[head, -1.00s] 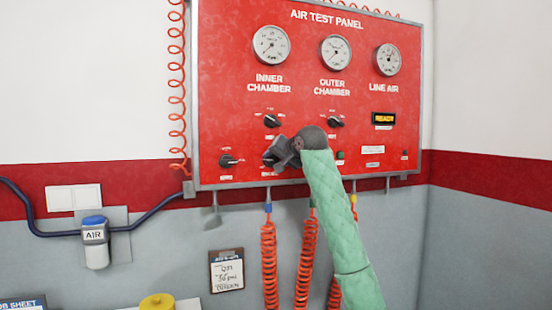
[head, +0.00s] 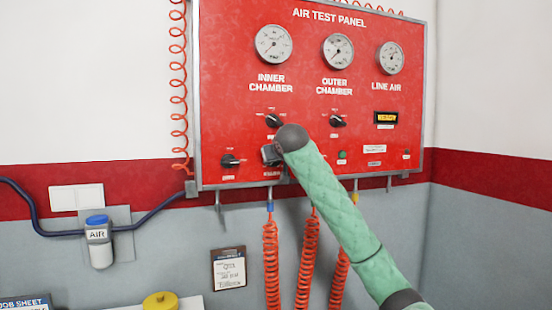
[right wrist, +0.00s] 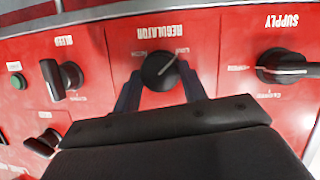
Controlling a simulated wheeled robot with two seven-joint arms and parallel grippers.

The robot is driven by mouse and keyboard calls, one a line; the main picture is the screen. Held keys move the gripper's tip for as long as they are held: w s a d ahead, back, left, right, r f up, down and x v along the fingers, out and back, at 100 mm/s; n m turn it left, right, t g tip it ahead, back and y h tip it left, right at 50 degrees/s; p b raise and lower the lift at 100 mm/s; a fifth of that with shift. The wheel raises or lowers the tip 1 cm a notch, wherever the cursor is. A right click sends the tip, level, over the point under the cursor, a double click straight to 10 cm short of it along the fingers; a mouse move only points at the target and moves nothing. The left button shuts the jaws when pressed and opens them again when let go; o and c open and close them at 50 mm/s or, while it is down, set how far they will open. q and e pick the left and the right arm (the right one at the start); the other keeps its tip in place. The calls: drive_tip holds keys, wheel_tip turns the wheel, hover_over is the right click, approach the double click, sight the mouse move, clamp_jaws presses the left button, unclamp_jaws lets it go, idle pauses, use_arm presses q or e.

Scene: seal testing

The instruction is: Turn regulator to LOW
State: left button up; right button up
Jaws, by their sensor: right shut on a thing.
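The regulator knob (right wrist: 160,70) is round and black under an upside-down REGULATOR label in the right wrist view. Its white pointer line slants to the upper right, towards a small label too blurred to read surely. My right gripper (right wrist: 161,84) has one dark finger on each side of the knob and is shut on it. In the head view my right gripper (head: 269,156) is at the lower left of the red air test panel (head: 225,100), and it and my wrist hide most of the knob. My left gripper is in neither view.
The supply knob (head: 231,161) is close to the left of my right gripper in the head view. A selector knob (head: 274,121) is just above my wrist. A bleed knob (right wrist: 62,78) shows in the right wrist view. Red coiled hoses (head: 271,260) hang below the panel.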

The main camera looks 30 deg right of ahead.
drive_tip(key=shift+r+h, duration=0.15)
drive_tip(key=shift+h, duration=0.15)
drive_tip(key=o, duration=0.8)
drive_tip(key=shift+o, duration=0.9)
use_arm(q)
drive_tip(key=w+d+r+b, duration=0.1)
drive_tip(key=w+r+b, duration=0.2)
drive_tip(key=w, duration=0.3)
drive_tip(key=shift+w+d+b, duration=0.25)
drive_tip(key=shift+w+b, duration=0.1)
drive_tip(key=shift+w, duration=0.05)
use_arm(e)
drive_tip(key=v, duration=0.7)
drive_tip(key=shift+s, duration=0.3)
drive_tip(key=shift+a, duration=0.1)
